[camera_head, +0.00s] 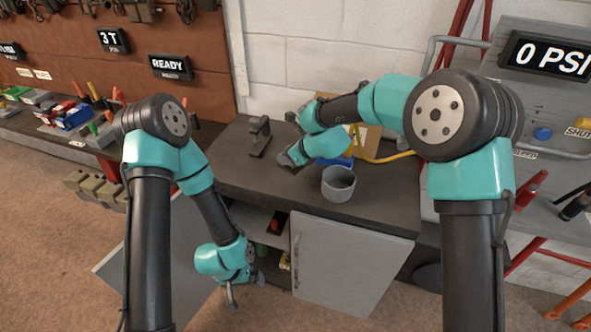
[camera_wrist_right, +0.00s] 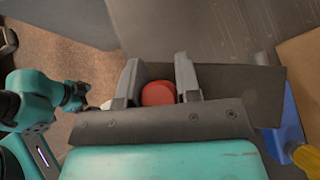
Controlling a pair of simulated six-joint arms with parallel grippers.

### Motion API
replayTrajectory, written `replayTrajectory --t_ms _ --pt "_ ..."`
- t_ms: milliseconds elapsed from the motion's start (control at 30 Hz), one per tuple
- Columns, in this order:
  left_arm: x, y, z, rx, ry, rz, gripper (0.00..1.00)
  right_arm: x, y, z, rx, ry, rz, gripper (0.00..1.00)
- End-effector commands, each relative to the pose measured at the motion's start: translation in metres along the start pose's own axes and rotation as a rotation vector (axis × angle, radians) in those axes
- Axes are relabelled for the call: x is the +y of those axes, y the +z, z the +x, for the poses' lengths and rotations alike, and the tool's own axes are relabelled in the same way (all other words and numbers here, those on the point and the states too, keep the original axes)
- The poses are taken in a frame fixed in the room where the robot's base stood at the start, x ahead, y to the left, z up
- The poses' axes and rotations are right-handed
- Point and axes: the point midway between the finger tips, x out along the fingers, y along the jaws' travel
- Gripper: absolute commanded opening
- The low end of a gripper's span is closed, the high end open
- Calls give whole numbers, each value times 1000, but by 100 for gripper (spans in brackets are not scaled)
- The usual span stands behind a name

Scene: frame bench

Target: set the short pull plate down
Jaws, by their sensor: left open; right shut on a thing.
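My right gripper (camera_head: 286,160) is low over the left part of the bench top. It is shut on what I take to be the short pull plate (camera_wrist_right: 240,92), a dark flat piece that shows beside the fingers in the right wrist view. A red rounded part (camera_wrist_right: 158,93) shows between the two fingers; I cannot tell whether it belongs to the plate. In the head view the gripper and forearm mostly hide the held thing, and whether it touches the bench is unclear. My left gripper (camera_head: 250,278) is open, low in front of the cabinet.
The dark bench top (camera_head: 385,195) carries a grey cup (camera_head: 338,184), a dark upright fixture (camera_head: 260,137), a blue item (camera_head: 340,160) and a yellow hose (camera_head: 385,158).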

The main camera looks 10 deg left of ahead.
Motion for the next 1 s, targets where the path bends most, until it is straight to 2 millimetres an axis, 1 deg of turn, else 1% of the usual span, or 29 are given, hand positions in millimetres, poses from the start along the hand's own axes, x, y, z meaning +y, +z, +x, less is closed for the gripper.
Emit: replayTrajectory --t_ms 100,233,333,667,767,1000 --pt "0 0 0 0 0 0 100 -1 -15 13 1 0 2 0" --pt "0 0 0 0 0 0 100 0 -28 24 0 0 2 0" --pt "0 0 0 0 0 0 100 -1 -32 27 -2 -2 1 0" --pt "0 0 0 0 0 0 100 -1 -33 28 -2 -1 -1 0" --pt "0 0 0 0 0 0 100 -1 -38 33 -1 -1 0 0" --pt "0 0 0 0 0 0 100 -1 -58 50 -1 -1 1 0"
